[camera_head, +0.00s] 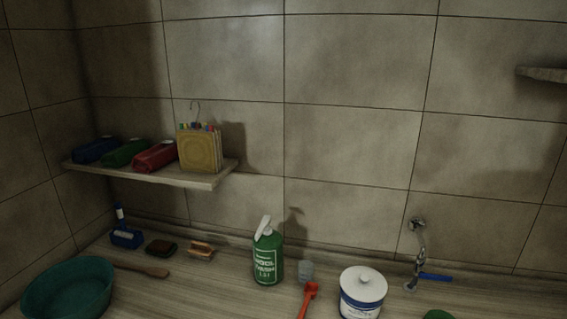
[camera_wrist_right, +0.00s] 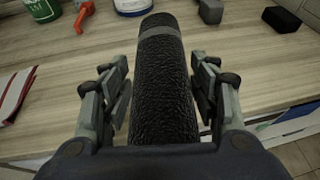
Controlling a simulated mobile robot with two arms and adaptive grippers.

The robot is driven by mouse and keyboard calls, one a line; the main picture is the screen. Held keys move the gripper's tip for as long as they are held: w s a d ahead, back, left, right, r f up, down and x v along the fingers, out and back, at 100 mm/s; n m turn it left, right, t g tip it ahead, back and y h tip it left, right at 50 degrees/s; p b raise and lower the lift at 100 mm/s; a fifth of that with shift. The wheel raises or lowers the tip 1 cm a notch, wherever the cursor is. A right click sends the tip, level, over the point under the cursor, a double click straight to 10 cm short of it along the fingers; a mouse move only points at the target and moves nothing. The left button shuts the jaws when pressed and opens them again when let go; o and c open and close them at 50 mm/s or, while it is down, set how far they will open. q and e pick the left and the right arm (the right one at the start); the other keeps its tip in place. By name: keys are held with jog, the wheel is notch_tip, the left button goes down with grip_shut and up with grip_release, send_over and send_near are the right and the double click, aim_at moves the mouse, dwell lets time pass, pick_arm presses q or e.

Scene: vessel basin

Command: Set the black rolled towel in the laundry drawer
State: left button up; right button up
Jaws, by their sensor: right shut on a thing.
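In the right wrist view, the black rolled towel (camera_wrist_right: 162,95) has a rough dark surface and a grey band near its far end. My right gripper (camera_wrist_right: 160,95) has its fingers on both sides of the towel and is shut on it. The towel is in front of the counter (camera_wrist_right: 245,75), and its near end is hidden by the gripper body. Neither gripper shows in the head view. I cannot make out the laundry drawer for certain.
A green spray bottle (camera_head: 268,256), a white tub (camera_head: 362,295) and a red tool (camera_head: 308,298) stand or lie on the counter. A teal basin (camera_head: 68,288) is at the left. A dark block (camera_wrist_right: 282,19) lies at the right in the wrist view. Free counter lies around the towel.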

jog(key=w+d+m+h+b, duration=0.1)
jog(key=w, duration=0.1)
jog(key=w+d+r+m+g+h+b, duration=0.1)
jog(key=w, duration=0.1)
jog(key=w+d+r+m+b, duration=0.1)
jog(key=w+b, duration=0.1)
jog(key=shift+w+d+g+h, duration=0.1)
jog(key=shift+w+g+h, duration=0.3)
jog(key=w+r+m+b, duration=0.1)
jog(key=b, duration=0.1)
jog(key=w+d+r+m+g+h+b, duration=0.1)
jog(key=w+b, duration=0.1)
jog(key=b, duration=0.1)
jog(key=shift+d+r+g+h, duration=0.15)
jog(key=shift+d+g+h, duration=0.05)
jog(key=shift+g+h, duration=0.1)
jog(key=shift+w+a+r+b, duration=0.1)
jog(key=shift+w+r+b, duration=0.25)
jog(key=shift+b, duration=0.2)
jog(key=shift+r+g, duration=0.1)
jog(key=shift+g, duration=0.3)
jog(key=shift+r, duration=0.1)
